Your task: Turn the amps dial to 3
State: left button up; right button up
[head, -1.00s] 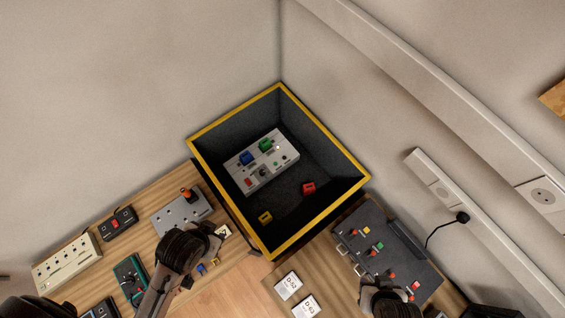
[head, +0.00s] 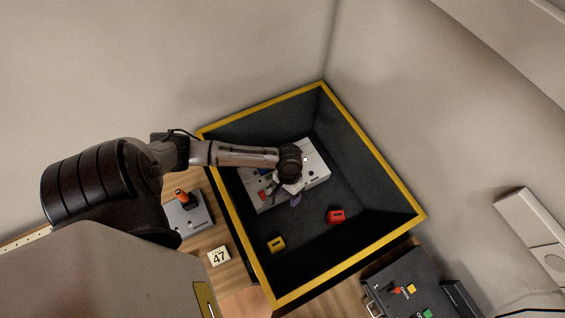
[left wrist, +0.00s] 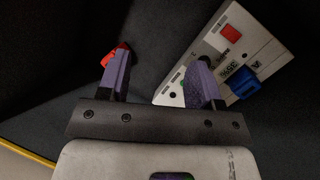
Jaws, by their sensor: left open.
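A light grey panel (head: 316,170) lies in the deep dark box with a yellow rim. My left gripper (head: 287,190) is over the panel's front side and covers its middle. In the left wrist view the gripper (left wrist: 163,65) is open and empty, its right finger in front of the panel (left wrist: 262,50). That view shows a red square (left wrist: 230,33), dark printed digits and a blue part (left wrist: 243,82) on the panel. I cannot pick out the amps dial or its setting; the arm and fingers hide part of the panel. My right gripper is out of view.
The box's yellow rim (head: 378,155) and high dark walls surround the panel. A red block (head: 336,216) and a yellow block (head: 276,244) lie on its floor. A grey unit with an orange-topped lever (head: 183,197) and a "47" card (head: 218,257) are outside, left.

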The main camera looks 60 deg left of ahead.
pick_arm(q)
jog(key=w+a+f+n+b, duration=0.3)
jog(key=a+f+n+b, duration=0.15)
jog(key=a, duration=0.35)
jog(key=w+a+f+n+b, duration=0.3)
jog(key=a+f+n+b, duration=0.15)
jog(key=a, duration=0.35)
pick_arm(e)
notch_tip(320, 180, down, 12)
jog(key=shift+r, duration=0.1)
jog(key=shift+b, duration=0.35)
pick_arm(q)
jog(key=shift+m+h, duration=0.3)
jog(key=shift+m, duration=0.1)
jog(key=b+x, duration=0.1)
jog(key=x, duration=0.3)
jog(key=b+x, duration=0.1)
jog(key=x, duration=0.3)
jog(key=b+x, duration=0.1)
jog(key=x, duration=0.4)
jog(key=shift+s, duration=0.35)
pick_arm(e)
notch_tip(320, 180, down, 3)
jog(key=shift+d+f, duration=0.1)
jog(key=shift+f, duration=0.05)
pick_arm(q)
jog(key=c, duration=0.9)
